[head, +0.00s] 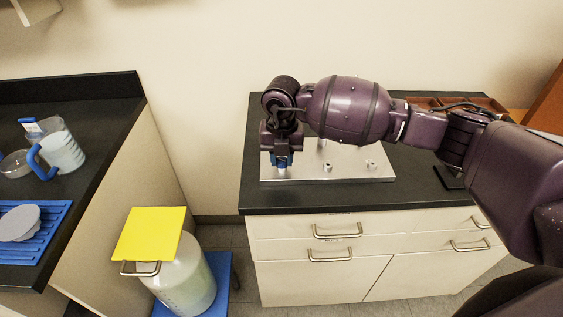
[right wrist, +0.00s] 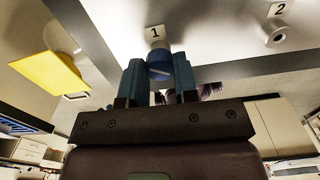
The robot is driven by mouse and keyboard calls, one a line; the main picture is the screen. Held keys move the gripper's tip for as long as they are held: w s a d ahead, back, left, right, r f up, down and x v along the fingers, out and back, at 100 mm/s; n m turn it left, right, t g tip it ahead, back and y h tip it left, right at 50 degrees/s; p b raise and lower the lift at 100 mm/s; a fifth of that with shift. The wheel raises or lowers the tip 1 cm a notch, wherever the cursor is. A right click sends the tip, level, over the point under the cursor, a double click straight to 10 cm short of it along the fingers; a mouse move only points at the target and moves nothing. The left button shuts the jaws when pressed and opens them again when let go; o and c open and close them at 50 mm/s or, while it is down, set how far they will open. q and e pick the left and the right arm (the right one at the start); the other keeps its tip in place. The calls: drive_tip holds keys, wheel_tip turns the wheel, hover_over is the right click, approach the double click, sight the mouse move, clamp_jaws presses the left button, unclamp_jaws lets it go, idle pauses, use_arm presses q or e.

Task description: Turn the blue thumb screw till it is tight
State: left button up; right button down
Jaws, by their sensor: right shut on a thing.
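The blue thumb screw (right wrist: 159,62) shows in the right wrist view between my gripper's two blue-grey fingers, beside the label "1". My right gripper (head: 282,161) points down over the front left of the silver plate (head: 345,171) and is shut on the screw; it also shows in the right wrist view (right wrist: 159,80). In the head view the fingers mostly hide the screw, and a short metal post shows just below them. How far the screw is turned in cannot be told. My left gripper is not in view.
Other metal posts (head: 327,166) stand on the plate, one labelled "2" (right wrist: 279,33) in the right wrist view. The plate lies on a black-topped cabinet (head: 300,198). A brown tray (head: 480,102) is behind my arm.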

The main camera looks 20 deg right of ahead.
drive_tip(key=m, duration=0.5)
drive_tip(key=shift+m, duration=0.4)
drive_tip(key=m, duration=0.6)
drive_tip(key=c, duration=1.1)
unclamp_jaws()
drive_tip(key=shift+r, duration=0.1)
